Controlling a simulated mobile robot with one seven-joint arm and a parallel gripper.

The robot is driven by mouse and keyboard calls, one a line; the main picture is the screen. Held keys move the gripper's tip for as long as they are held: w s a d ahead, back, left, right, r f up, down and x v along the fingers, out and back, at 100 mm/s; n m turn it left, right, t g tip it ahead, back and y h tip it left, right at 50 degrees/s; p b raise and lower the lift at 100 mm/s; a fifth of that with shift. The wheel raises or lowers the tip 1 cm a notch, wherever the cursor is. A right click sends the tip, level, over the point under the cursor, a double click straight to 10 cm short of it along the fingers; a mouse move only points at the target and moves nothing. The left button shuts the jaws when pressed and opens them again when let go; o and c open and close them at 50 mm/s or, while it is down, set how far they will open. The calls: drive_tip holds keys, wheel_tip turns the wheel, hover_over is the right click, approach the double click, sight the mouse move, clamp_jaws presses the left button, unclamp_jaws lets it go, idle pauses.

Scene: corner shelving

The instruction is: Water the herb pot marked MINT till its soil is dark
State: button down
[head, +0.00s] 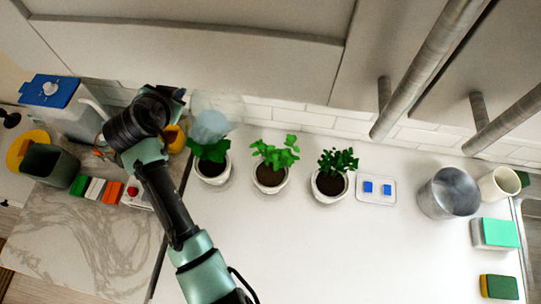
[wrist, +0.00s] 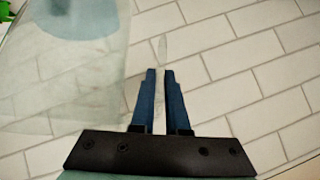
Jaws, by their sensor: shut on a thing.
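My gripper (wrist: 159,74) is shut on the thin clear handle of a see-through jug (wrist: 85,95). In the head view the jug (head: 217,108) shows pale blue water inside and overlaps the top of the left herb pot (head: 214,180); its height above the plant is hard to tell. The middle herb pot (head: 270,187) and right herb pot (head: 328,197) stand to its right. All three are white pots with green plants and brown soil. No MINT marking is readable. The left pot's soil is partly covered by leaves.
A white plate with blue switches (head: 376,188), a metal bucket (head: 449,193), a cream cup (head: 498,184) and sponges (head: 494,233) are to the right. Coloured blocks (head: 97,188) and a dark green bin (head: 52,165) are left. The front white counter (head: 330,260) is clear. Cabinets with bar handles hang above.

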drive_tip(key=shift+w+a+f+n+g+h+b, duration=0.3)
drive_tip(key=shift+a+f+h, duration=0.1)
drive_tip(key=shift+a, duration=0.1)
drive_tip(key=shift+w+a+f+n+g+h+b, duration=0.2)
drive_tip(key=shift+a+f+h+b, duration=0.1)
drive_tip(key=shift+a+f+h, duration=0.15)
drive_tip(key=shift+n+g+h, duration=0.6)
drive_tip(key=shift+h, duration=0.35)
drive_tip(key=r, duration=0.1)
drive_tip(key=a+r, duration=0.1)
drive_tip(key=r+p, duration=0.1)
drive_tip(key=r, duration=0.1)
drive_tip(key=shift+w+a, duration=0.25)
drive_tip(key=shift+w, duration=0.1)
